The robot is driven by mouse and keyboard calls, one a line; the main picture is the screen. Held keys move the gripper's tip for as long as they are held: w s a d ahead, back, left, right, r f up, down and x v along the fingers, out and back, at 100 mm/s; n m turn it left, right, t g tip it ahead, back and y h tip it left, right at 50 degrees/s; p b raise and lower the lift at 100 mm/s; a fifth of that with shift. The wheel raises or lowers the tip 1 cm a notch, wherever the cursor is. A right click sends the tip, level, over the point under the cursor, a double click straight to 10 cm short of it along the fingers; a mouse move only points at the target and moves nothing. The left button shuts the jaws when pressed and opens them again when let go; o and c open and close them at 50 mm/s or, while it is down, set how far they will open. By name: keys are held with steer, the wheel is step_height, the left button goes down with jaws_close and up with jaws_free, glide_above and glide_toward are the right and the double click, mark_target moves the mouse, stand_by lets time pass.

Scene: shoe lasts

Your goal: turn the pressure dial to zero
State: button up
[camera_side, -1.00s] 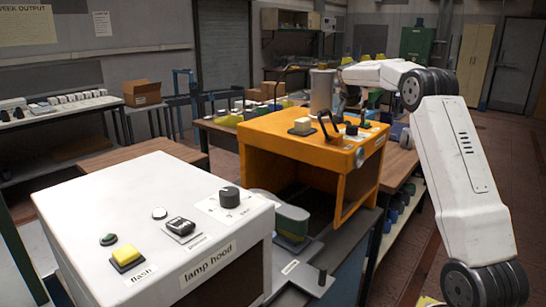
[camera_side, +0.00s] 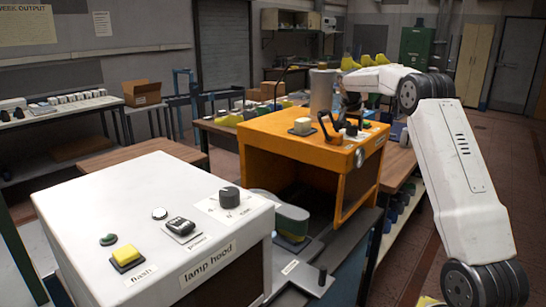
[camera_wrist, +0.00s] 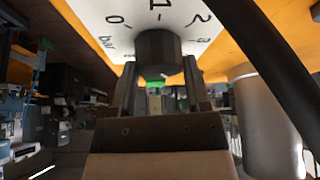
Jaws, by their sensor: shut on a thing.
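The pressure dial is a dark round knob (camera_wrist: 158,50) on a white plate (camera_wrist: 180,18) printed with 0, 1, 2 and "bar" in the wrist view. My gripper (camera_wrist: 160,76) has one finger on each side of the knob and is shut on it. The 1 is straight above the knob in that picture, the 0 to the left, the 2 to the right. I see no pointer mark on the knob, so I cannot tell its setting. In the side view my gripper (camera_side: 351,104) is low over the top of the orange machine (camera_side: 285,128), where the dial is hard to make out.
A dark curved bar (camera_wrist: 270,60) and a grey cylinder (camera_wrist: 262,115) stand close on the right in the wrist view. A white lamp hood box (camera_side: 110,215) stands in front.

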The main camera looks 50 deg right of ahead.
steer(key=shift+n+t+y, duration=0.4)
steer(key=shift+n+t, duration=0.6)
steer(key=shift+n, duration=1.1)
steer(key=shift+n+t+y, duration=0.7)
steer(key=shift+n+t, duration=0.1)
steer(key=shift+n, duration=1.2)
steer(key=shift+n+t+y, duration=0.5)
steer(key=shift+n+y, duration=0.4)
steer(key=shift+n, duration=1.2)
steer(key=shift+n+y, duration=1.1)
steer(key=shift+n, duration=1)
steer(key=o, duration=0.9)
